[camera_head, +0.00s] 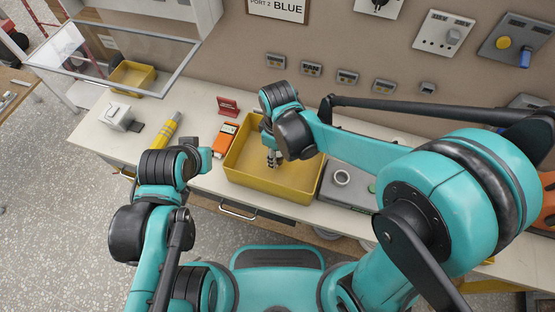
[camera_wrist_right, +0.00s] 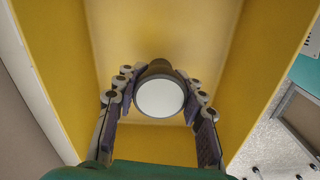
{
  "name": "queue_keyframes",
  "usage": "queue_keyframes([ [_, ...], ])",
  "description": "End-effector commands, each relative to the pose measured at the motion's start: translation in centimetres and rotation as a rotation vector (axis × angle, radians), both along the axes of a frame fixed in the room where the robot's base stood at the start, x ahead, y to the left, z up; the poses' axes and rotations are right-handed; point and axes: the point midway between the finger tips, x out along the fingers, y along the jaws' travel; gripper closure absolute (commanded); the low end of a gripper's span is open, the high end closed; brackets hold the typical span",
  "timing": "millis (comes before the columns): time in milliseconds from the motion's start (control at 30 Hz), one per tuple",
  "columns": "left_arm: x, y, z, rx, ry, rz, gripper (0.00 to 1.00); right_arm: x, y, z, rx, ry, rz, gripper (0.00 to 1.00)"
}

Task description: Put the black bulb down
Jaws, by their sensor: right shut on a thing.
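My right gripper (camera_head: 273,159) reaches down into the yellow bin (camera_head: 245,179) on the bench in the head view. In the right wrist view, my right gripper (camera_wrist_right: 160,105) is shut on the black bulb (camera_wrist_right: 158,68), with a finger on each side of it. The bulb has a dark body and a pale round face turned toward the camera. The bin's floor and yellow walls surround it in that view. I cannot tell whether the bulb touches the floor. The bulb is not clear in the head view.
An orange device (camera_head: 225,139) stands left of the bin, with a yellow-and-grey tool (camera_head: 167,130) farther left. A grey unit (camera_head: 349,185) with a white ring is close on the bin's right. A glass-fronted cabinet (camera_head: 117,52) hangs at the upper left.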

Motion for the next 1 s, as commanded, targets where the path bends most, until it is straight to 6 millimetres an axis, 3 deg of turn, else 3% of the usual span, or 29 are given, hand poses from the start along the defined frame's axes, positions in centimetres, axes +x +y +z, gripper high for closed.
queue_keyframes([
  [133,0.0,0.0,-1.1,0.0,0.0,0.0,1.0,0.0,0.0,-2.4,0.0,0.0,0.0,0.97],
  [500,0.0,0.0,-1.4,0.0,0.0,0.0,1.0,0.0,0.0,-2.7,0.0,0.0,0.0,0.97],
  [533,0.0,0.0,-1.3,0.0,0.0,0.0,1.0,0.0,0.0,-2.7,0.0,0.0,0.0,0.57],
  [600,0.0,0.0,-1.2,0.0,0.0,0.0,1.0,0.0,0.0,-2.6,0.0,0.0,0.0,0.4],
  [1000,0.0,0.0,-0.7,0.0,0.0,0.0,1.0,0.0,0.0,-1.9,0.0,0.0,0.0,0.4],
])
